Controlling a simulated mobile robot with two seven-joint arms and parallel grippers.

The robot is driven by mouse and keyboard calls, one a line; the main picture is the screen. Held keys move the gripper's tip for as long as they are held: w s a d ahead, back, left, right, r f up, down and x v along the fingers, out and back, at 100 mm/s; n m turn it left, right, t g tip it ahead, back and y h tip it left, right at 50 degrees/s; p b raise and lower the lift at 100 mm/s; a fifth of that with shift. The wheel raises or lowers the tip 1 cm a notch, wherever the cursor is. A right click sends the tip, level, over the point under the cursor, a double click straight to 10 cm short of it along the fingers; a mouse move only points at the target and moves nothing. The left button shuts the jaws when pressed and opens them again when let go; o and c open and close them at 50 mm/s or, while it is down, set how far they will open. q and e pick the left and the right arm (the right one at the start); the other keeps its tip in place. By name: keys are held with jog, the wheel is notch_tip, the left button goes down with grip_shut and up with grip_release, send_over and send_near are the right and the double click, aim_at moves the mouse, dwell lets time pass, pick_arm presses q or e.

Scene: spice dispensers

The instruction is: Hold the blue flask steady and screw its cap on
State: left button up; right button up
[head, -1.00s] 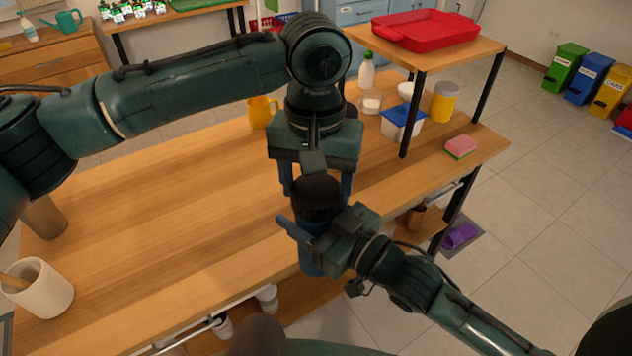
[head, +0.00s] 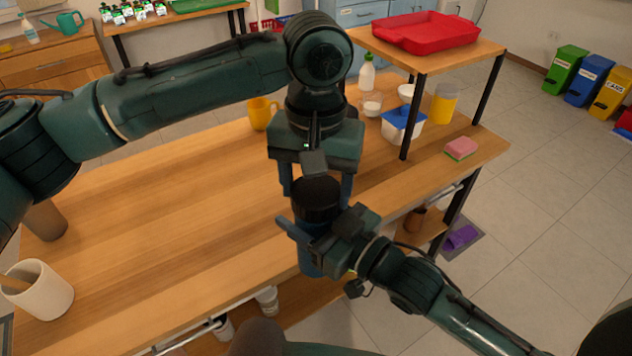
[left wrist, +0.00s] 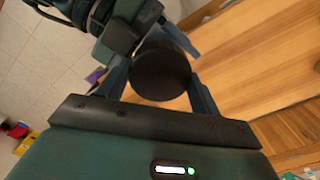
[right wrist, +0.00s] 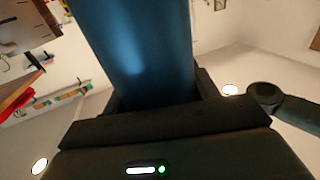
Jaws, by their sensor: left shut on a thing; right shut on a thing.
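The blue flask (head: 312,262) is upright in front of the table's near edge, in the middle of the head view. My right gripper (head: 318,238) is shut around its body from the right; the blue body fills the upper part of the right wrist view (right wrist: 135,45). The black cap (head: 317,192) is at the flask's top, and it shows as a dark disc in the left wrist view (left wrist: 160,72). My left gripper (head: 317,188) points down from above and is shut on the cap. The seam between cap and flask is mostly hidden, so I cannot tell how tightly it sits.
The wooden table (head: 180,210) is mostly clear in the middle. A white mug-like pot (head: 42,292) stands at the left. A yellow mug (head: 262,113), a blue-lidded tub (head: 403,124) and a pink sponge (head: 461,148) are farther back. A red tray (head: 425,32) sits on a raised shelf.

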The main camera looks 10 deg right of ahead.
pick_arm(q)
jog(key=shift+s+f, duration=0.1)
jog(key=shift+f, duration=0.6)
dwell(0.3)
jog(key=shift+a+r, duration=0.1)
jog(key=shift+r, duration=0.4)
dwell(1.3)
jog(key=shift+w+f, duration=0.2)
jog(key=shift+f, duration=0.35)
dwell(0.6)
jog(key=o, duration=0.6)
jog(key=shift+o, duration=0.2)
